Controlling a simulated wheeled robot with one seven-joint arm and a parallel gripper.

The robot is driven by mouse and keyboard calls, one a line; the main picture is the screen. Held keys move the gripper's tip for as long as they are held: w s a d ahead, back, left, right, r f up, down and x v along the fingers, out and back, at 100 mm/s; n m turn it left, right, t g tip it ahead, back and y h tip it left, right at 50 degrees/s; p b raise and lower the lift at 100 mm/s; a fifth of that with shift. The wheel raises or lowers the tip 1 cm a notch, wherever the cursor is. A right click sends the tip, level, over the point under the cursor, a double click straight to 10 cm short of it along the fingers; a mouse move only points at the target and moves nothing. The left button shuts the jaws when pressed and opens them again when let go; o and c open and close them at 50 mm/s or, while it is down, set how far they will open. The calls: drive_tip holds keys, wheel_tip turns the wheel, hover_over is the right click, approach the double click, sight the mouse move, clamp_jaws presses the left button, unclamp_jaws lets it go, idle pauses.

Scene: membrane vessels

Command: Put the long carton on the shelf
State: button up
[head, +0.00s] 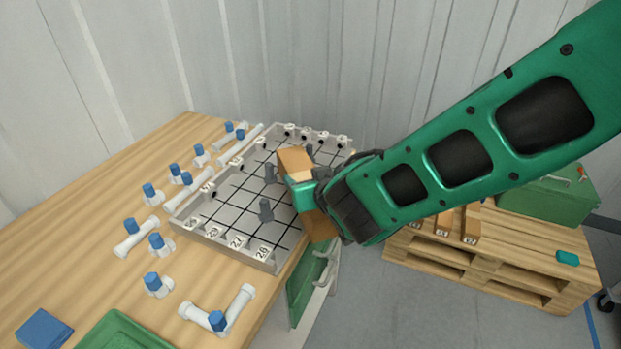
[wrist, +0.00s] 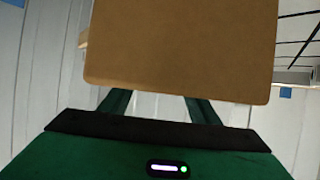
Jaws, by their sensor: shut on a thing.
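My gripper (head: 302,192) is shut on a long brown carton (head: 295,160). The carton sticks out above and below the jaws and is tilted, over the right edge of the workbench beside the grey grid tray. In the wrist view the carton (wrist: 180,50) fills the upper middle, and the gripper fingers run up behind its lower edge. My gripper and arm hide the carton's middle. I cannot clearly make out a shelf in either view.
The workbench (head: 85,215) carries the grid tray (head: 215,247) with grey pegs, several white pipe fittings with blue caps, a blue block (head: 44,328) and a green tray (head: 120,332). At right, a wooden pallet (head: 520,262) holds other cartons (head: 471,226) and a green case (head: 548,198).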

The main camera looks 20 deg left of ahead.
drive_tip(key=o, duration=1.3)
drive_tip(key=shift+r, duration=0.1)
drive_tip(key=v, duration=1.2)
drive_tip(key=shift+d, duration=0.1)
